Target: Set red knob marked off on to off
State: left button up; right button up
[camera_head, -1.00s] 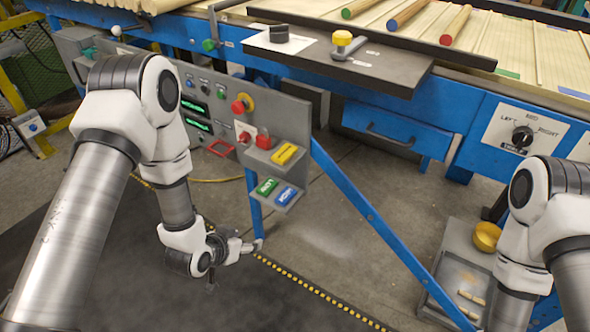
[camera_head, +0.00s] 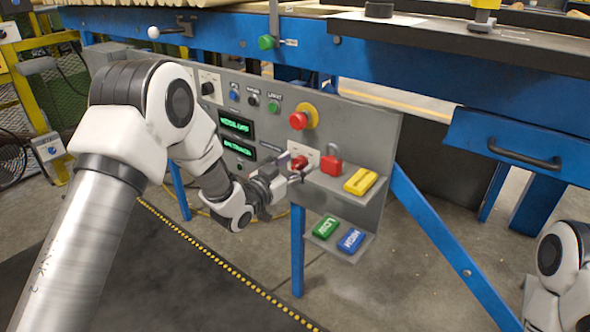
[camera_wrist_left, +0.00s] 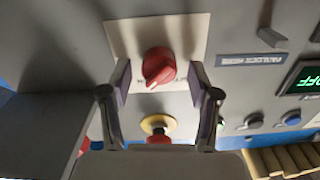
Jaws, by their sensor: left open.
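The red knob (camera_head: 300,162) sits on a pale square plate on the grey control panel (camera_head: 372,125). In the left wrist view the knob (camera_wrist_left: 158,67) shows a white pointer mark on its rim, toward the picture's lower left; the plate's lettering is too small to read. My left gripper (camera_head: 295,170) is at the knob in the head view. In the left wrist view its open fingers (camera_wrist_left: 158,85) stand on either side of the knob, with gaps showing. My right arm shows at the lower right, its gripper out of view.
A red padlock (camera_head: 331,162) and a yellow block (camera_head: 360,181) are right of the knob. A red mushroom button (camera_head: 299,120) is above it. Green (camera_head: 325,227) and blue (camera_head: 350,241) blocks lie on a lower shelf. Lit green displays (camera_head: 237,124) are to the left.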

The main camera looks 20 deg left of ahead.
pick_arm(q)
jog(key=c, duration=1.2)
jog(key=shift+o, duration=0.3)
jog(key=n+p, duration=0.3)
jog(key=shift+r, duration=0.15)
jog(key=n+p, duration=0.3)
jog(key=n, duration=0.2)
jog(key=shift+p, duration=0.3)
jog(key=n+p, duration=0.2)
jog(key=n, duration=0.3)
jog(key=shift+a+n+p, duration=0.1)
jog(key=shift+n+p, duration=0.25)
jog(key=shift+n, duration=0.05)
jog(key=shift+f+n+p, duration=0.2)
jog(key=shift+n+p, duration=0.15)
jog(key=shift+n, duration=0.65)
jog(key=shift+f+n+p, duration=0.15)
jog(key=shift+n+p, duration=0.2)
jog(key=shift+n, duration=0.65)
